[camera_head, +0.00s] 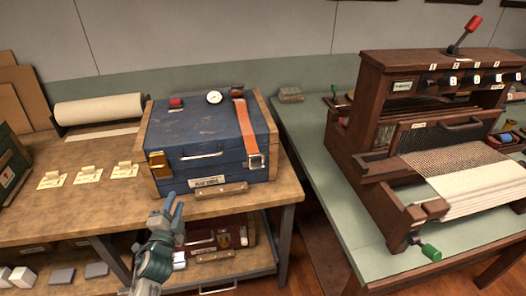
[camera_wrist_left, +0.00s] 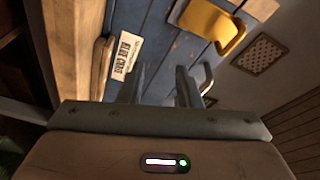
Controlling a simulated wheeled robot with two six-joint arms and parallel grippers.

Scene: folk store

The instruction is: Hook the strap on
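A blue wooden chest (camera_head: 205,135) with wooden ends stands on the left workbench, lid down. An orange strap (camera_head: 244,125) runs over the right part of its lid and hangs down the front to a metal buckle (camera_head: 256,161). A brass catch (camera_head: 158,164) is on the left of the chest front; it also shows in the left wrist view (camera_wrist_left: 212,24). My left gripper (camera_head: 175,208) is in front of the chest, low and left. Its fingers (camera_wrist_left: 158,85) are apart with nothing between them. My right gripper is out of view.
A metal handle (camera_head: 202,156) and a wooden pull (camera_head: 222,191) stick out from the chest front. A paper roll (camera_head: 100,108) and several tags (camera_head: 88,175) lie left of it. A loom (camera_head: 430,130) stands on the green table at right.

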